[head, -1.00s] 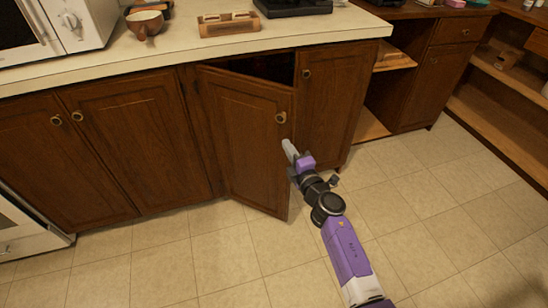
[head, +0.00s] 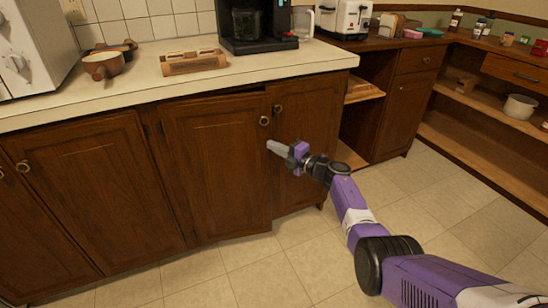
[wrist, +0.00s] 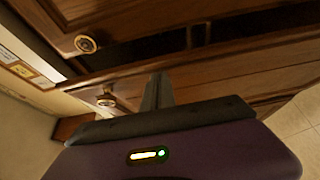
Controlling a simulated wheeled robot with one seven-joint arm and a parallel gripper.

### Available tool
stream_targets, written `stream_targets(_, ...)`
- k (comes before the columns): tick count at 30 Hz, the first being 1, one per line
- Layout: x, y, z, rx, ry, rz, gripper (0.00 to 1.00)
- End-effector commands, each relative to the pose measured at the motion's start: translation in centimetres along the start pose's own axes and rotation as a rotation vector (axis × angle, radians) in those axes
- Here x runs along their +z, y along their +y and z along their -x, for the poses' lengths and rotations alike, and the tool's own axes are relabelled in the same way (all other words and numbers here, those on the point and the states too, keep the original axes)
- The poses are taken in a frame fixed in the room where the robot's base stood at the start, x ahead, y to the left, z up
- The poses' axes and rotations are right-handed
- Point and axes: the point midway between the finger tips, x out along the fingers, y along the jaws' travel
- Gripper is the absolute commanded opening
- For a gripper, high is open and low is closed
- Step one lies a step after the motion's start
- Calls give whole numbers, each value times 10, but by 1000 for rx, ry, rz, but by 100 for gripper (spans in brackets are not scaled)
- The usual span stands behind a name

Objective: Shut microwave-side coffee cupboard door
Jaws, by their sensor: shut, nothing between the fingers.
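The cupboard door (head: 215,165) is dark brown wood with a round brass knob (head: 264,120). It stands only slightly ajar in the head view, with a thin dark gap (head: 240,92) along its top edge. My gripper (head: 276,148) is shut and empty at the door's knob-side edge, just below the knob. Whether its tips touch the door is hard to tell. In the wrist view, the shut fingers (wrist: 156,92) point at brown wood, with one brass knob (wrist: 86,44) above left and another (wrist: 106,101) beside them.
A neighbouring shut door (head: 305,130) is right of the gripper. The tiled floor (head: 225,280) in front is clear.

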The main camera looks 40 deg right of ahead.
Motion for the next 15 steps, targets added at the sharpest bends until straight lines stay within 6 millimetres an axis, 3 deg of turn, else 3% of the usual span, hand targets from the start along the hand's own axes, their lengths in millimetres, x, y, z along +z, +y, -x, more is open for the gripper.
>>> stream_targets(2, 5, -7, -6, 0, 10, 1, 0)
stream_targets(15, 23, -2, -28, -1, 13, 0, 0)
